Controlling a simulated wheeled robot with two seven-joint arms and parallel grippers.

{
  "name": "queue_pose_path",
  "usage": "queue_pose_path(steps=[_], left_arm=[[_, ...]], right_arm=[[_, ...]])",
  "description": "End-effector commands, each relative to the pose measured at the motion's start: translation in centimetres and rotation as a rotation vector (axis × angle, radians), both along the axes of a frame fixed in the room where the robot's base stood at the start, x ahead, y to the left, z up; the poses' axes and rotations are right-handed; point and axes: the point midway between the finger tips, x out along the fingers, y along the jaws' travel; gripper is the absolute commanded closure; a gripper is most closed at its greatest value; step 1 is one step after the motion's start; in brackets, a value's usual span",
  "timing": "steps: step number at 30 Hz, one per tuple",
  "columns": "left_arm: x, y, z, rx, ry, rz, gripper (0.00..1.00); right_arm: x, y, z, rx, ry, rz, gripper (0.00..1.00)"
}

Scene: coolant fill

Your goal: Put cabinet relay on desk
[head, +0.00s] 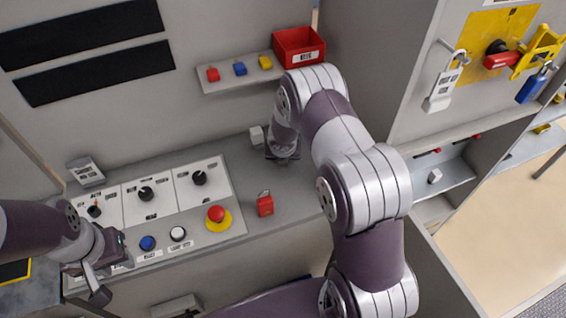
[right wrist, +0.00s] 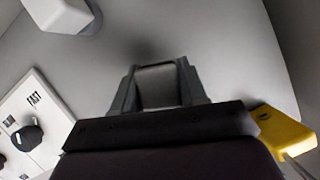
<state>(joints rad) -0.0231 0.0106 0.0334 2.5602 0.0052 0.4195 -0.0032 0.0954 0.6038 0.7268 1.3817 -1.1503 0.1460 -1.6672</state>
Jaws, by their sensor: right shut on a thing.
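My right gripper (head: 283,156) is low over the back of the grey desk (head: 256,178), below the wall shelf. In the right wrist view its fingers (right wrist: 158,88) are shut on a grey block (right wrist: 157,82); I cannot tell for sure that this is the cabinet relay. The head view hides the block behind the gripper. A small white block (head: 256,134) stands on the desk just left of the gripper; it also shows in the right wrist view (right wrist: 62,12). Another pale block (head: 435,176) lies on the cabinet shelf. My left gripper (head: 108,268) is above the panel's left front corner, its jaw gap unclear.
The control panel (head: 160,222) has black knobs, buttons and a red emergency stop (head: 216,214). A red padlock (head: 265,205) stands on the desk. The wall shelf (head: 236,80) holds small padlocks and a red bin (head: 298,46). A yellow object (right wrist: 282,128) is beside the right gripper's wrist view.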

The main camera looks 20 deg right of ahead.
Motion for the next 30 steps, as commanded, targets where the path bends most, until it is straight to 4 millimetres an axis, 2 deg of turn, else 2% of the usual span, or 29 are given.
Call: queue_pose_path(steps=[1,3,14,15,17,25,27,30], left_arm=[[0.0,0.0,-0.3,0.0,0.0,0.0,0.63],[0.0,0.0,-0.3,0.0,0.0,0.0,0.63],[0.0,0.0,-0.7,0.0,0.0,0.0,0.63],[0.0,0.0,-0.6,0.0,0.0,0.0,0.63],[0.0,0.0,-0.6,0.0,0.0,0.0,0.63],[0.0,0.0,-0.5,0.0,0.0,0.0,0.63],[0.0,0.0,0.1,0.0,0.0,0.0,0.63],[0.0,0.0,-0.3,0.0,0.0,0.0,0.63]], right_arm=[[0.0,0.0,-0.9,0.0,-0.001,0.0,0.77],[0.1,0.0,-1.3,-0.001,-0.002,0.0,0.77],[0.0,0.0,-1.8,0.0,-0.001,-0.001,0.77],[0.0,0.0,-1.6,0.0,-0.001,-0.001,0.48],[0.0,0.0,-1.6,0.0,-0.001,-0.001,0.32],[0.0,0.0,-1.5,0.0,-0.001,-0.001,0.32],[0.0,0.0,-0.9,-0.001,-0.002,-0.001,0.32],[-0.3,0.2,0.1,-0.001,-0.004,-0.001,0.32]])
